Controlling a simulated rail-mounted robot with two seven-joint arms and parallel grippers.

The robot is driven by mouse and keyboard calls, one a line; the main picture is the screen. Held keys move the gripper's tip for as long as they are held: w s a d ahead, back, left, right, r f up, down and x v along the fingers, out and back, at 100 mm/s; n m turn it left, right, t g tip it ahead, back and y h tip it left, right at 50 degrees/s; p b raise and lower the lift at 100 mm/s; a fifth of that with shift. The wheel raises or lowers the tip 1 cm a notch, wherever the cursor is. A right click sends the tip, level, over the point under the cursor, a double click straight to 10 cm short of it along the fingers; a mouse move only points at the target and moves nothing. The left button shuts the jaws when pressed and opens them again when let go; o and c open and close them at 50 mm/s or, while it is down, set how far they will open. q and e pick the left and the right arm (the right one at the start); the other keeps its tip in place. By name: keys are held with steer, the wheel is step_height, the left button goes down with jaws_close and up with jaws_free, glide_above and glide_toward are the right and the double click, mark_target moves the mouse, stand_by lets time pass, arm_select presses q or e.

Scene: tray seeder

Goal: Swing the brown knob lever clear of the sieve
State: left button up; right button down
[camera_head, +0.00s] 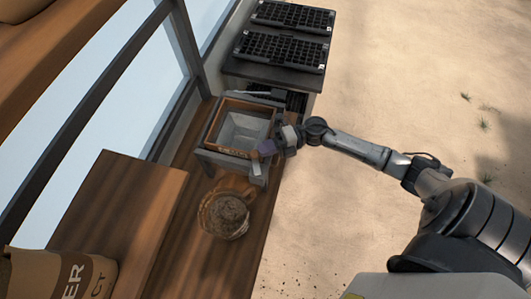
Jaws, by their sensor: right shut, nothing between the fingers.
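A square grey box (209,157) with a wooden rim (229,105) and pale sloping inner walls stands on the wooden bench; it seems to be the seeder with the sieve. My right gripper (266,150) is at its near right corner, shut and empty. A pale flat piece (256,168) hangs just below the gripper. I cannot pick out the brown knob lever for certain; the gripper hides part of that corner. My left gripper is not in view.
Two black cell trays (281,48) lie on a dark table behind. A wooden box (120,205) and brown sack (62,274) are at left. Open sandy ground lies right.

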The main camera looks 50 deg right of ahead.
steer(key=shift+w+a, duration=0.2)
steer(key=shift+w, duration=0.15)
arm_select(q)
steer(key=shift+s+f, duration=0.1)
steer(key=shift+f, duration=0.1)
arm_select(e)
steer(key=shift+w+a, duration=0.25)
steer(key=shift+w, duration=0.2)
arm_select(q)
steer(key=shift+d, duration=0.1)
arm_select(e)
steer(key=shift+w+a, duration=0.1)
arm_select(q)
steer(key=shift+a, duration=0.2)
